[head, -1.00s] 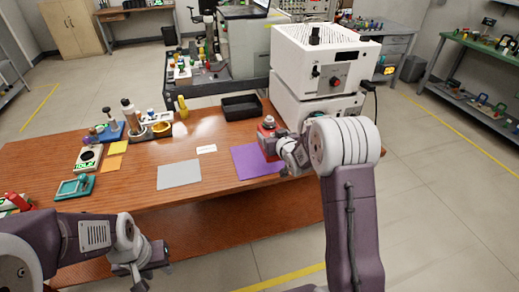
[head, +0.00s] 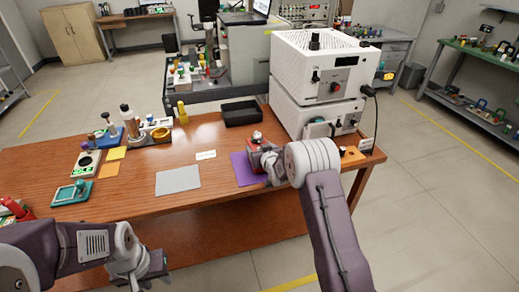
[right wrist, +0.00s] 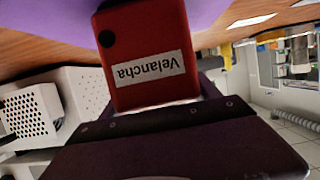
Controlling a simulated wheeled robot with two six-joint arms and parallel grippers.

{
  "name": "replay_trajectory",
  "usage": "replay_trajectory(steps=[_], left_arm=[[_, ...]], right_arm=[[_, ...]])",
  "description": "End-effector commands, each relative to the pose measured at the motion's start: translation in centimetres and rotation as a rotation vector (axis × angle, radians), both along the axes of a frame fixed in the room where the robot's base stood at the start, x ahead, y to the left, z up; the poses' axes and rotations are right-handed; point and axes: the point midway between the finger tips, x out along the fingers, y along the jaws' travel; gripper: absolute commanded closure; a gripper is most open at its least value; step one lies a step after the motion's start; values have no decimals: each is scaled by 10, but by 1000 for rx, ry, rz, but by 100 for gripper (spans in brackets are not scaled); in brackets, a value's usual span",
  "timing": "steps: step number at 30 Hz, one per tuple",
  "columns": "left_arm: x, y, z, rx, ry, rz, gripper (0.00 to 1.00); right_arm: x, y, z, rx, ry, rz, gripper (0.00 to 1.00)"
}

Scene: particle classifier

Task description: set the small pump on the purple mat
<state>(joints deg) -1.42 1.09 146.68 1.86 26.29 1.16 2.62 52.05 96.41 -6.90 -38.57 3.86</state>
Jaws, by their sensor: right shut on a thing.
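The small pump is a red box (right wrist: 148,45) with a white "Velancha" label, upside down in the right wrist view. In the head view the pump (head: 256,145) shows red with a silvery top. My right gripper (head: 268,162) is shut on it from the right. The pump is over the right part of the purple mat (head: 239,170), which also shows in the right wrist view (right wrist: 45,20). I cannot tell whether the pump's base touches the mat. My left gripper (head: 146,272) is in front of the table's near edge, away from the pump; its jaw state is unclear.
White stacked instruments (head: 318,75) stand close behind the pump, to the right. A black tray (head: 241,112) lies behind the mat. A grey mat (head: 178,180) and a small white card (head: 205,155) lie to the left. An orange item (head: 352,155) sits right of my right arm.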

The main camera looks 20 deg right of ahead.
Motion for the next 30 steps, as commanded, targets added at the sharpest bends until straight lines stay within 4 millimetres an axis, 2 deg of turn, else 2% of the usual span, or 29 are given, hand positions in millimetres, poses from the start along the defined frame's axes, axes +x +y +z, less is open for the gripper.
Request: replay_trajectory(steps=[4,5,6,7,19,23,30], left_arm=[[0,0,-4,0,0,0,64],[0,0,-3,0,0,0,64],[0,0,-3,0,0,0,64],[0,0,-3,0,0,0,64],[0,0,1,0,0,0,64],[0,0,3,0,0,0,64],[0,0,6,0,0,0,64]], right_arm=[[1,0,-2,0,-5,0,100],[0,0,-3,0,0,0,24],[0,0,-3,0,0,0,12],[0,0,-3,0,0,0,7],[-4,0,3,0,0,0,7],[-25,-1,11,0,0,0,7],[-76,-3,30,0,0,-1,7]])
